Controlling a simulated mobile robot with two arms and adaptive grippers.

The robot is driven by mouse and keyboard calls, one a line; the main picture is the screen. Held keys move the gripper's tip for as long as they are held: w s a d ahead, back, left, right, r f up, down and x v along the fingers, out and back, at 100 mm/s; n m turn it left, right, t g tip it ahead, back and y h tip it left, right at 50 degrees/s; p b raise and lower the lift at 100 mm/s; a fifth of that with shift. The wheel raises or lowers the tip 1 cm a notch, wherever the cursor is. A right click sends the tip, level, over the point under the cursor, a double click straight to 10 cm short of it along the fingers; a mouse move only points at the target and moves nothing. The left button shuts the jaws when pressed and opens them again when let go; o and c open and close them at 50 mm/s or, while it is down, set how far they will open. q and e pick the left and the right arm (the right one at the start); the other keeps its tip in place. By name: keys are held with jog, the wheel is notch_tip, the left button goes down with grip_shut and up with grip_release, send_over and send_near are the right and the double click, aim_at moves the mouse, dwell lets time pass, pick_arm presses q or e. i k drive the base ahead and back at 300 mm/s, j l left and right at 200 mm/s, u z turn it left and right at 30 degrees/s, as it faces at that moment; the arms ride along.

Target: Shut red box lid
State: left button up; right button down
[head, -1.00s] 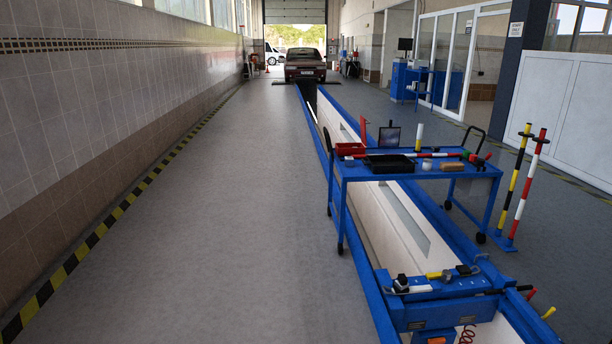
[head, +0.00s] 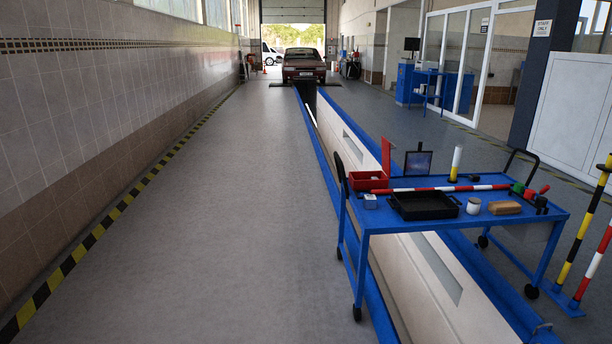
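The red box (head: 367,181) stands at the back left corner of the blue trolley's top. Its red lid (head: 387,157) stands up, open, at the box's right side. The box looks small from here, and its inside is hard to make out. Neither of my grippers is in the head view.
The blue trolley (head: 462,217) straddles the pit. On it are a black tray (head: 425,206), a red-white bar (head: 440,188), a white-yellow cylinder (head: 456,163), a white cup (head: 473,206) and a brown block (head: 505,208). Striped poles (head: 585,235) stand at right. The left floor (head: 200,230) is clear.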

aim_at(386, 148)
jog(key=i, duration=1)
jog(key=i+l+u, duration=0.1)
jog(key=i, duration=0.9)
